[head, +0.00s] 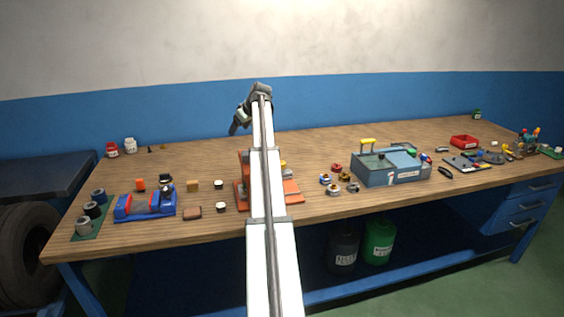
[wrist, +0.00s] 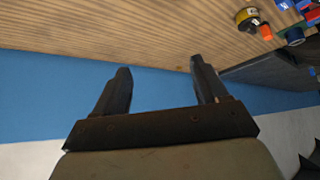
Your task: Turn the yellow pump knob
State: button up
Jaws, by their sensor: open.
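A yellow T-shaped knob (head: 368,141) stands up on the back left of a grey-blue box-like unit (head: 395,176), right of centre on the bench in the head view. I take it for the pump knob. My gripper (head: 236,128) is raised over the back of the bench, well to the left of the knob. In the wrist view my gripper (wrist: 160,65) has its two dark fingers wide apart with nothing between them. The knob cannot be made out in the wrist view.
My arm partly hides an orange-red device (head: 290,190) on the wooden bench (head: 310,148). Several small parts lie left of the grey-blue unit. A blue device (head: 146,205) is at the left, a red tray (head: 465,141) at the right. The bench behind the unit is mostly clear.

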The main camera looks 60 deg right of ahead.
aim_at(282, 163)
jog(key=s+d+f+g, duration=0.1)
jog(key=s+d, duration=0.2)
jog(key=s, duration=0.4)
jog(key=s+d+f+n+g+y, duration=0.1)
jog(key=s+d, duration=0.2)
jog(key=s, duration=0.3)
jog(key=s+d+f+g, duration=0.1)
jog(key=s+d, duration=0.2)
jog(key=s, duration=0.4)
jog(key=x, duration=1.3)
jog(key=shift+w+a+f, duration=0.1)
jog(key=shift+w+a, duration=0.2)
jog(key=shift+a, duration=0.05)
jog(key=shift+c, duration=0.3)
jog(key=c, duration=1)
